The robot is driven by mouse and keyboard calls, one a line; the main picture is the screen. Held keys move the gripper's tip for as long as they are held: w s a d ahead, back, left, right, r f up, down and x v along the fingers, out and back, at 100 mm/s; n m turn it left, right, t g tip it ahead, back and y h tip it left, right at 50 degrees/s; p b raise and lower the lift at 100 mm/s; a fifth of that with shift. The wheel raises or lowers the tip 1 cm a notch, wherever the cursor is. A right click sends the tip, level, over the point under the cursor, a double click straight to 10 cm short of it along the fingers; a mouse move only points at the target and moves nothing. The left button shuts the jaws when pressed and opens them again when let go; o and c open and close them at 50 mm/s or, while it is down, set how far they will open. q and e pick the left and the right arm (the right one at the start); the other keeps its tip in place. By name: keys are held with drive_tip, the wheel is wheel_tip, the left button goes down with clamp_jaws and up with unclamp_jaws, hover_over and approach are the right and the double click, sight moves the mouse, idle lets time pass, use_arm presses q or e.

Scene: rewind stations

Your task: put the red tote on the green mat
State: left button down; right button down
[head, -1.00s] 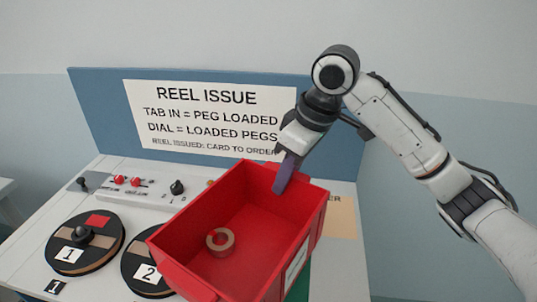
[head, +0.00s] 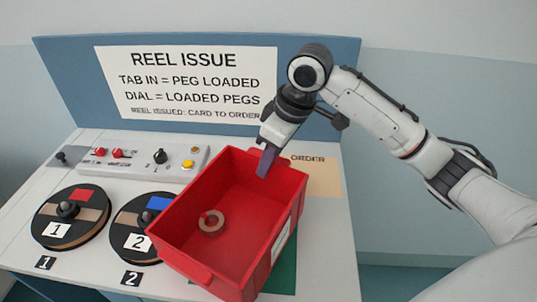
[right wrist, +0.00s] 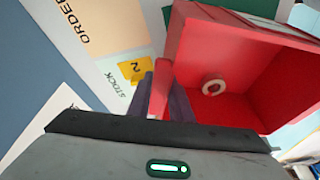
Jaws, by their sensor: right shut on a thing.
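The red tote (head: 275,210) is open-topped and holds a tan ring (head: 211,221) on its floor. It also shows in the right wrist view (right wrist: 250,50). My right gripper (head: 267,160) is shut on the tote's back rim, with the rim between its two fingers in the right wrist view (right wrist: 160,95). The green mat (head: 285,272) shows beside and below the tote's right front side; the tote hides the rest. I cannot tell whether the tote touches the mat. My left gripper is not in view.
Reel 1 (head: 85,228) and reel 2 (head: 130,220) lie left of the tote; the tote overlaps reel 2 in view. A control box (head: 130,172) with knobs and a yellow button stands behind. A sign panel (head: 305,70) closes the back. A tan ORDER area (head: 322,178) lies to the right.

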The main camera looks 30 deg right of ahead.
drive_tip(key=shift+f, duration=0.4)
idle(0.5)
drive_tip(key=c, duration=1.5)
unclamp_jaws()
